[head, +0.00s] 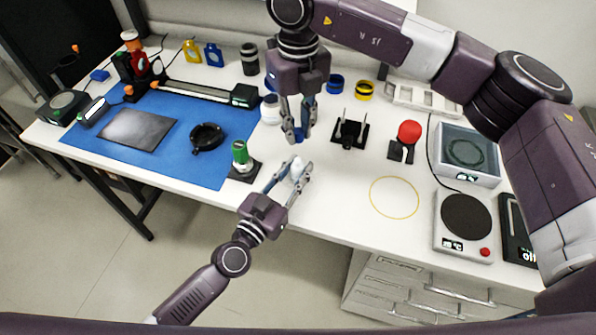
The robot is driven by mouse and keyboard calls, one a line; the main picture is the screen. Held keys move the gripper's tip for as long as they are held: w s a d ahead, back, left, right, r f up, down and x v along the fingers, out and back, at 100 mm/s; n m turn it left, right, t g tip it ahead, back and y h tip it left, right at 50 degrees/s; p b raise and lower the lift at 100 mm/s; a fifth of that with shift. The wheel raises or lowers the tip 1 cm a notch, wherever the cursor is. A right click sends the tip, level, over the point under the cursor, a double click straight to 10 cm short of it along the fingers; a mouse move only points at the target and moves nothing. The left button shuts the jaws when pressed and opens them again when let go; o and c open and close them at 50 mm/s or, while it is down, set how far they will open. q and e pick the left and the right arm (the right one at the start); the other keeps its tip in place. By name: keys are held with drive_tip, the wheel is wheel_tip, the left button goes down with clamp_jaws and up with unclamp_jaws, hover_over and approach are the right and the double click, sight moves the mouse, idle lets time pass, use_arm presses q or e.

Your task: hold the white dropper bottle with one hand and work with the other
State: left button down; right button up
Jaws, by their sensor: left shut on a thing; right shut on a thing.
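The white dropper bottle (297,172) stands near the front edge of the white bench, its lower part partly hidden by the fingers. My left gripper (299,167) reaches in from below and is shut on the bottle, one finger on each side. My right gripper (298,140) points down from above, just behind the bottle in the picture. It is shut on a small blue piece (298,135), mostly hidden between its fingers; I cannot tell for sure whether it is a cap. The blue piece looks apart from the bottle.
A green-topped item on a black base (242,168) stands close left of my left gripper. A black ring (207,137) lies on the blue mat (180,160). To the right are a black stand (349,134), a red knob (408,131), a yellow ring outline (394,197) and a hotplate (464,245).

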hover_over(298, 160)
drive_tip(key=shift+f, duration=2.5)
drive_tip(key=shift+f, duration=0.1)
drive_tip(key=shift+f, duration=0.8)
drive_tip(key=shift+f, duration=0.55)
